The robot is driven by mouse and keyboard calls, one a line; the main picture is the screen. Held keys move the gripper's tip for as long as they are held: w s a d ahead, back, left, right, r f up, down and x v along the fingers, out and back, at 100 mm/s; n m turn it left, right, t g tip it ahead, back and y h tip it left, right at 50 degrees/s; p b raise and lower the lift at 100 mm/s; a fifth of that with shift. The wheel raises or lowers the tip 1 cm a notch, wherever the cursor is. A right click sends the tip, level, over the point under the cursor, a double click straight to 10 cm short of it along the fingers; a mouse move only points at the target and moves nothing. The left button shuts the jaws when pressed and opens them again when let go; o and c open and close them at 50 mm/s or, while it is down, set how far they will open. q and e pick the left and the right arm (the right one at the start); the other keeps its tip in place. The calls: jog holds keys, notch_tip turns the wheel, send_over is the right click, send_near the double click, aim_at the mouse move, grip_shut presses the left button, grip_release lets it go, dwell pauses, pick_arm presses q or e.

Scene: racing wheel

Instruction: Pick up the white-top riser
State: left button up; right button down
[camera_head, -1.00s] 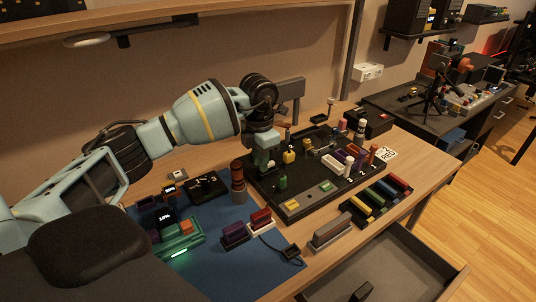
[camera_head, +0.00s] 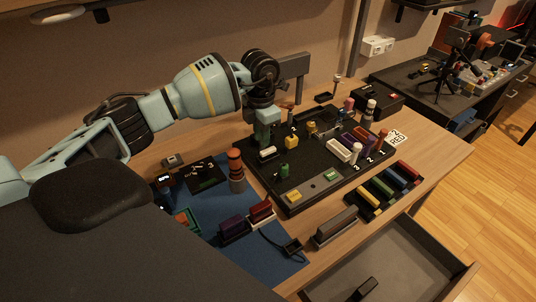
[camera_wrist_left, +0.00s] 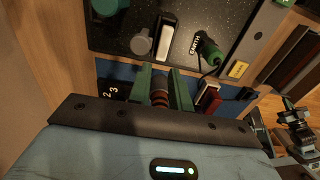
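A small dark block with a white top, the white-top riser (camera_head: 267,153), sits on the left part of the black board (camera_head: 290,209) in the head view. In the left wrist view the white-top riser (camera_wrist_left: 164,40) lies just beyond my fingertips, beside a grey round knob. My left gripper (camera_head: 268,138) is above and close to the riser, apart from it. In the left wrist view my left gripper (camera_wrist_left: 160,70) has its two green fingers spread with nothing held between them. A banded cylinder shows in the gap, farther down. My right gripper is not in view.
A banded cylinder stack (camera_head: 236,170) stands on the blue mat (camera_head: 272,268) left of the board. A yellow knob (camera_head: 292,142) and a green plug (camera_head: 284,171) are near the riser. A rack of coloured blocks (camera_head: 376,205) and an open drawer (camera_head: 400,255) are at right.

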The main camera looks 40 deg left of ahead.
aim_at(261, 153)
pick_arm(q)
jog(key=shift+s+f, duration=0.2)
jog(key=shift+f, duration=2.4)
jog(key=shift+c, duration=0.3)
grip_shut()
